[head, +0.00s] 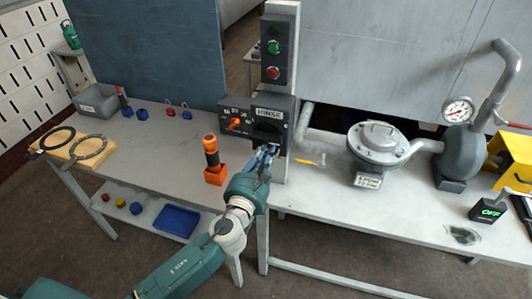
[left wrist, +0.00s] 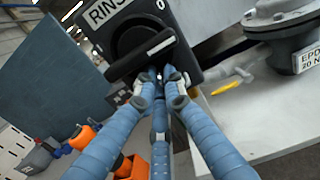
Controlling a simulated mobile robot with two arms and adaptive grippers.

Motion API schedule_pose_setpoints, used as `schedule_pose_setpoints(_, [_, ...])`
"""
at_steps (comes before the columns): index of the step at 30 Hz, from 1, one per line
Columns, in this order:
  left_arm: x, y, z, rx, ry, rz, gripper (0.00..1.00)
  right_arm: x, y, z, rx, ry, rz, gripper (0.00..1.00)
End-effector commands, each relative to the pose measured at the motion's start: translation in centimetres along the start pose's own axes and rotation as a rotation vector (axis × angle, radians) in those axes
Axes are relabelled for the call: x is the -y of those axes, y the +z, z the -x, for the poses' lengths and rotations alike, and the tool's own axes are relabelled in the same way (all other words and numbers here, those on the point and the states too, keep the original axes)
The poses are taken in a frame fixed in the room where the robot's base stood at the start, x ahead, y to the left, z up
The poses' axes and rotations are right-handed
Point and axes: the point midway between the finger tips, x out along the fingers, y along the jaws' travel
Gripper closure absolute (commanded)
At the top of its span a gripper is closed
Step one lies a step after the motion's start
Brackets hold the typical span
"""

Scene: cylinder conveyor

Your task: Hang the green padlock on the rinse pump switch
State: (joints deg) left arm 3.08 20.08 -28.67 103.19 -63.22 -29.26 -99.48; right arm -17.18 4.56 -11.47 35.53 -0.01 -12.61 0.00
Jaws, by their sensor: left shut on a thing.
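The rinse pump switch (head: 268,127) is a dark box with a RINSE label and a black rotary handle, on the grey post. I see no green padlock in either view, and cannot tell whether the held thing touches the switch. My right gripper is out of view.
An orange-handled tool in an orange holder (head: 213,165) stands left of my gripper. A second switch with an orange knob (head: 236,124) adjoins on the left. Red padlocks (head: 171,111) lie on the back left table. A valve (head: 376,142) and a yellow lever (head: 305,161) are at right.

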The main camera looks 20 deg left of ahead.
Motion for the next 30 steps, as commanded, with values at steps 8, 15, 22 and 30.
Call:
schedule_pose_setpoints(8, [0.3,-2.9,0.6,-0.038,-0.004,0.006,1.0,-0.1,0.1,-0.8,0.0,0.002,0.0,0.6])
schedule_pose_setpoints(15, [0.3,-2.9,0.6,-0.038,-0.004,0.006,0.83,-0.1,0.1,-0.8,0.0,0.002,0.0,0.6])
schedule_pose_setpoints(22, [0.3,-2.9,0.6,-0.038,-0.005,0.005,0.69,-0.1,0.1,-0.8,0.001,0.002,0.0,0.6])
schedule_pose_setpoints(30, [0.3,-2.9,1.6,-0.038,-0.007,0.005,0.69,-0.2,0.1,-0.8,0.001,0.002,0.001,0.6])
